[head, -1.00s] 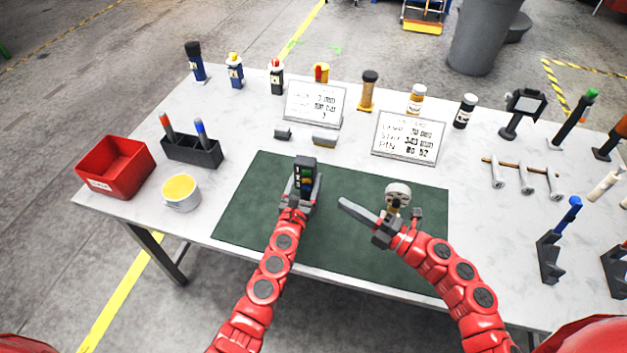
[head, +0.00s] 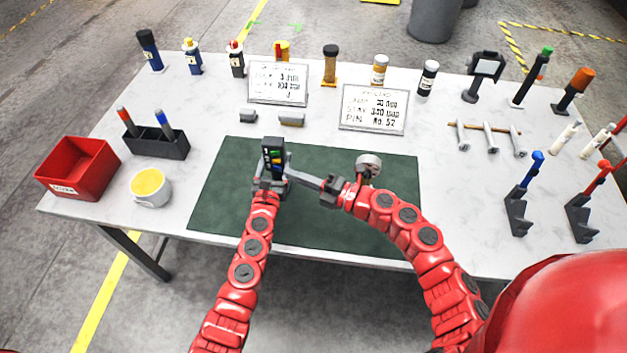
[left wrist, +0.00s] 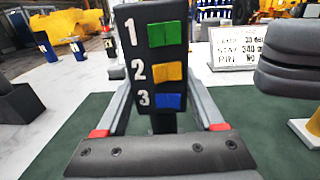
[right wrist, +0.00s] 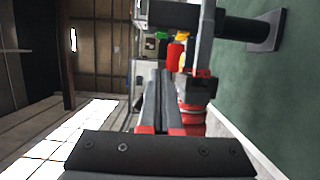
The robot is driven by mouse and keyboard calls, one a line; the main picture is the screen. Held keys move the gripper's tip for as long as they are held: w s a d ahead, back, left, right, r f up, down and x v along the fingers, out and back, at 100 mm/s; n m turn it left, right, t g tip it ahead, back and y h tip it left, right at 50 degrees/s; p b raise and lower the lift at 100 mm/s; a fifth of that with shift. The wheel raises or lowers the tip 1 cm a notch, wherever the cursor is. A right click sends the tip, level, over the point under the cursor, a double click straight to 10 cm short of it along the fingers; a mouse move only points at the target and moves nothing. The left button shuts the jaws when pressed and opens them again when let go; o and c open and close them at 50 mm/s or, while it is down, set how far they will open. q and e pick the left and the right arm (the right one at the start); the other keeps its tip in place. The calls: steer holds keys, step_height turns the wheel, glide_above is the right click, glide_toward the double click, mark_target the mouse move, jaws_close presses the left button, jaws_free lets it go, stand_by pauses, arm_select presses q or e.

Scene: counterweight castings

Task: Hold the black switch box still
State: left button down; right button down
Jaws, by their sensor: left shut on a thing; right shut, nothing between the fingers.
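The black switch box (head: 273,158) stands upright on the green mat (head: 330,225). In the left wrist view the box (left wrist: 137,75) shows a green, a yellow and a blue switch numbered 1 to 3. My left gripper (head: 271,184) is shut on the box low down, one finger on each side. My right gripper (head: 291,175) is shut and empty, its fingertips close to the box's right side. In the right wrist view its fingers (right wrist: 160,95) lie together, with the box (right wrist: 175,16) sideways beyond them. I cannot tell whether they touch it.
A round gauge-like part (head: 369,163) stands on the mat behind my right wrist. Two small grey blocks (head: 291,119) and two white sign boards (head: 373,108) are beyond the mat. A white cup (head: 151,198) and red bin (head: 78,170) are at left.

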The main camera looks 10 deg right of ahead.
mark_target(271, 155)
steer(key=w, duration=0.1)
steer(key=w+a, duration=0.1)
steer(key=w, duration=0.1)
steer(key=w+a, duration=0.1)
steer(key=w, duration=0.1)
steer(key=shift+w+a, duration=0.2)
steer(key=shift+a, duration=0.05)
steer(key=shift+w+m+t+h, duration=0.15)
steer(key=shift+m+t+h, duration=0.15)
steer(key=s+d, duration=0.4)
steer(key=s, duration=0.8)
steer(key=shift+s+d, duration=0.2)
